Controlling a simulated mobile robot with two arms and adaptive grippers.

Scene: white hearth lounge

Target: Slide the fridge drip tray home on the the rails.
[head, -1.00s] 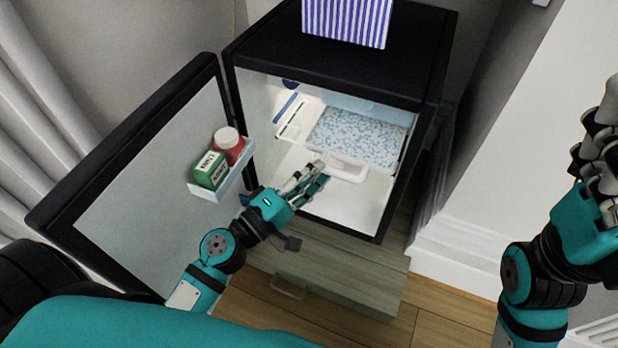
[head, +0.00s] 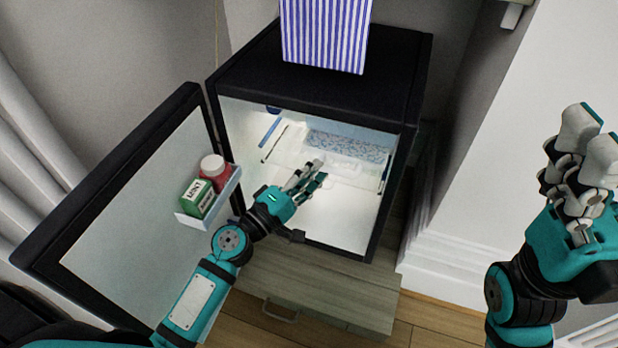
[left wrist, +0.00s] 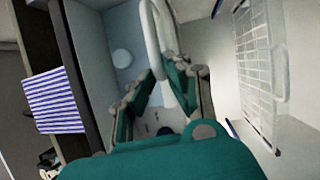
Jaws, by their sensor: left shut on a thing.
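The drip tray (head: 348,147), with a blue-and-white speckled surface, sits inside the open fridge. Its pale front part blends into the white interior, so its contact with the rails is unclear. My left gripper (head: 312,176) reaches into the fridge from the left, at the tray's front, and is shut on the tray's front edge or handle. In the left wrist view the left fingers (left wrist: 160,92) stand around a white bar. My right gripper (head: 583,150) is outside the fridge at the right; its finger gap is unclear.
The fridge door (head: 130,215) stands open at the left, its shelf holding a green box (head: 198,198) and a red jar with a white lid (head: 213,172). A striped box (head: 325,35) stands on top. A wooden drawer (head: 320,300) juts out below. A wire rack (left wrist: 258,75) shows in the wrist view.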

